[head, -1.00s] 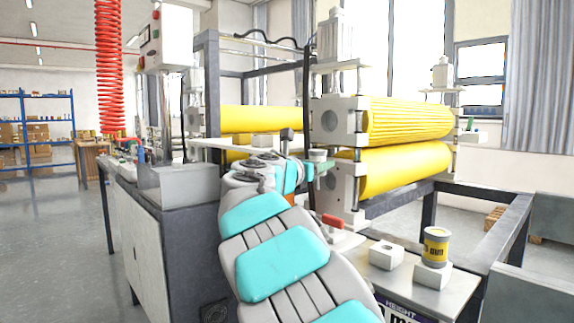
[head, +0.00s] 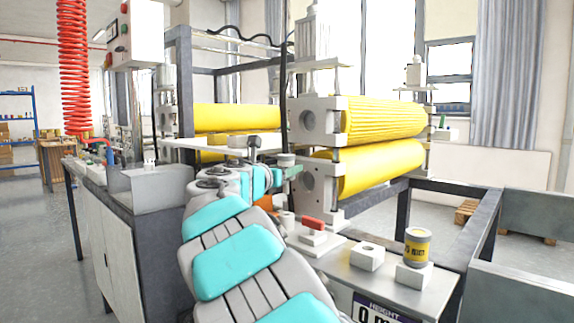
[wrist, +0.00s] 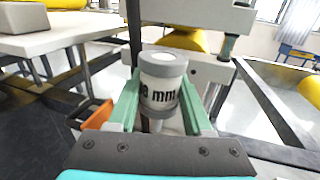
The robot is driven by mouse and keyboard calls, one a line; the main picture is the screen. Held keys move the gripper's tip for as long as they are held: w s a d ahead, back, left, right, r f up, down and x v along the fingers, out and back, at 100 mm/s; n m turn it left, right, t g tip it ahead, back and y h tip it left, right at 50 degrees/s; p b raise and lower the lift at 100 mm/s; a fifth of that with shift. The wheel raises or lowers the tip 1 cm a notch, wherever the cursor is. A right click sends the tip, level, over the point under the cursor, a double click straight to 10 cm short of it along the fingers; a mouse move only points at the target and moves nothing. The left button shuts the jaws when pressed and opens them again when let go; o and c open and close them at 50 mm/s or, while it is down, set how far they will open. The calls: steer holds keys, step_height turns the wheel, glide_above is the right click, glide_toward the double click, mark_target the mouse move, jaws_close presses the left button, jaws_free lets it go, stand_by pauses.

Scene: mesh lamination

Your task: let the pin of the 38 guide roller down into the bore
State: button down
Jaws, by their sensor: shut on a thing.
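The 38 guide roller is a pale cylinder with grey end bands and a partly hidden "mm" label. It sits upright between my green fingers in the wrist view (wrist: 160,83), and its top shows in the head view (head: 286,159). My gripper (wrist: 160,100) is shut on it. A pale stem (wrist: 156,125) shows below the roller, its lower end hidden. A white block with a round hole in its top (head: 368,256) stands on the front shelf, away from my gripper. I cannot tell whether this hole is the bore for the held roller.
A yellow-labelled roller (head: 417,246) stands on another white block (head: 414,276). A red piece (head: 313,223) sits on a white base nearby. Large yellow rollers (head: 385,120) in a white-and-grey frame stand behind my gripper. A white plate (wrist: 60,35) lies left in the wrist view.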

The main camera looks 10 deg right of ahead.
mark_target(285, 186)
steer(key=shift+f+b, duration=0.85)
steer(key=shift+f, duration=1.4)
steer(key=shift+p, duration=1.5)
steer(key=shift+f+b, duration=1.1)
steer(key=shift+f, duration=1.45)
steer(key=shift+c, duration=1.2)
jaws_free()
steer(key=shift+v, duration=3.9)
